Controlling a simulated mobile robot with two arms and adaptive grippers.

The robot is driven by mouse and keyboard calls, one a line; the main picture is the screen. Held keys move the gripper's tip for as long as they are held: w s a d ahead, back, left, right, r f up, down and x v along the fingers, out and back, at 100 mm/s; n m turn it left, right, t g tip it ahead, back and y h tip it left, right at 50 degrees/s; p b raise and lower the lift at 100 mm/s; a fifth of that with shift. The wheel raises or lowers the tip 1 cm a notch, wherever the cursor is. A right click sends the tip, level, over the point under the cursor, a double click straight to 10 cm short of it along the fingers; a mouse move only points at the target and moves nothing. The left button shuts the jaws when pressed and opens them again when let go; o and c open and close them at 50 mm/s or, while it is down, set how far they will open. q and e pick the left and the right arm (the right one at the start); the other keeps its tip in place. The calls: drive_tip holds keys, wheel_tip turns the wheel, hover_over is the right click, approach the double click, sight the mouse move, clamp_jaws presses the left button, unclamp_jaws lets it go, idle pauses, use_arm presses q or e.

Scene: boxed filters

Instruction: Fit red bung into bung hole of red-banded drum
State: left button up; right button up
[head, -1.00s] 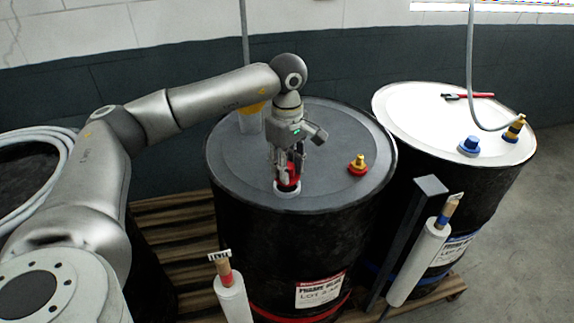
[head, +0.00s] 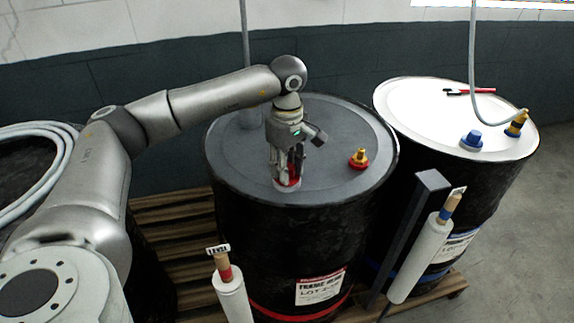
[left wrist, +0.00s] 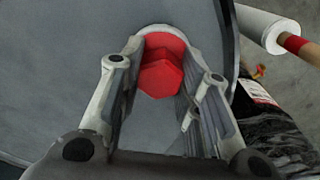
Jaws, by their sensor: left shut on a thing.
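The red-banded drum (head: 232,160) stands in the middle of the head view, dark, with a red band low on its side. My left gripper (head: 288,180) points down at the front of its lid and is shut on the red bung (head: 291,183). The bung sits low at the pale ring of the bung hole (head: 287,188). In the left wrist view the red bung (left wrist: 160,78) shows between the fingers, its far edge inside the ring. How deep it is seated cannot be told. My right gripper is not in view.
A yellow fitting with a red base (head: 358,159) stands on the same lid, to the right. A white-topped drum (head: 420,110) with a blue bung (head: 472,140) stands at right. A dark post (head: 408,235) and paper rolls (head: 420,262) are in front.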

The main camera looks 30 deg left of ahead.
use_arm(q)
drive_tip(key=shift+f, duration=0.25)
drive_tip(key=o, duration=1.1)
wheel_tip(320, 180, up, 12)
